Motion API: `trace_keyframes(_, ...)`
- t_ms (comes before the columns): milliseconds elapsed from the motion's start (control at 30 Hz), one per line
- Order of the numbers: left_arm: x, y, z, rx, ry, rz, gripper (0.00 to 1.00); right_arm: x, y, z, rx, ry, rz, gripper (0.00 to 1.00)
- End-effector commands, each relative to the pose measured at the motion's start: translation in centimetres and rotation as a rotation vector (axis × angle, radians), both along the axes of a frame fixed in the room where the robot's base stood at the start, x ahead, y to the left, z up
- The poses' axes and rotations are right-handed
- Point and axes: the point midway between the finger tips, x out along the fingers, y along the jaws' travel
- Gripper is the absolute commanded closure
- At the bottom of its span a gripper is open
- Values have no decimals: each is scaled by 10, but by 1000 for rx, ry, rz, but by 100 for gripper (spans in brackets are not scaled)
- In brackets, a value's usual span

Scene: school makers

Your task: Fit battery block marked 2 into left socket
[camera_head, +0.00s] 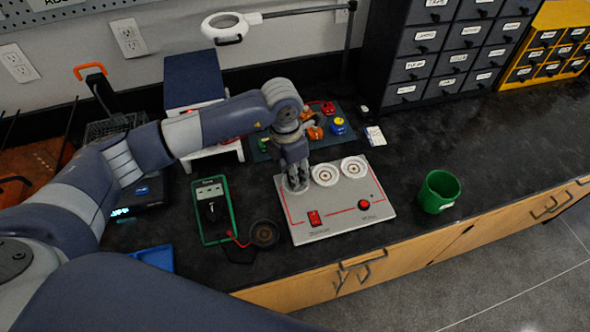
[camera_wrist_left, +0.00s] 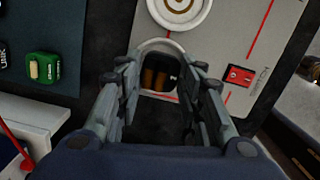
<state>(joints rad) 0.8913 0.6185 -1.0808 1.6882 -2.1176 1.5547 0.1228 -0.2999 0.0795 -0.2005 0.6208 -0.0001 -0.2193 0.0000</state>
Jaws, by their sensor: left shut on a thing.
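My left gripper (camera_head: 297,184) is shut on a dark battery block with copper-coloured bands, which shows between the fingers in the left wrist view (camera_wrist_left: 158,79). A small pale mark on the block is too small to read. The gripper points down at the left end of a light grey panel (camera_head: 335,206). The pale ring of the left socket (camera_wrist_left: 160,44) shows around the block; I cannot tell how deep the block sits. The middle socket (camera_head: 325,174) and right socket (camera_head: 355,166) are uncovered. My right gripper is not in view.
The panel has a red switch (camera_head: 314,218) and red button (camera_head: 364,204). A green cup (camera_head: 438,191) stands to its right, a green-framed meter (camera_head: 213,210) to its left. Behind lies a mat with coloured parts, including a blue one (camera_head: 338,126). A magnifier lamp (camera_head: 225,27) hangs behind.

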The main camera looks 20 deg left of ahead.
Motion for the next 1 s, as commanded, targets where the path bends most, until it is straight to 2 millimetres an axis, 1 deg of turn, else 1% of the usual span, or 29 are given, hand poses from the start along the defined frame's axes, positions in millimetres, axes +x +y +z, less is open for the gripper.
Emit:
trace_keyframes(233, 0, 0, 1, 1, -1, 0, 90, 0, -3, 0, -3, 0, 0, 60)
trace_keyframes(667, 0, 0, 0, 1, -1, 0, 90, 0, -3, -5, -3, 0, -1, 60)
trace_keyframes(1000, 0, 0, 0, 1, -1, 0, 90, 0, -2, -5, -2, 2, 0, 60)
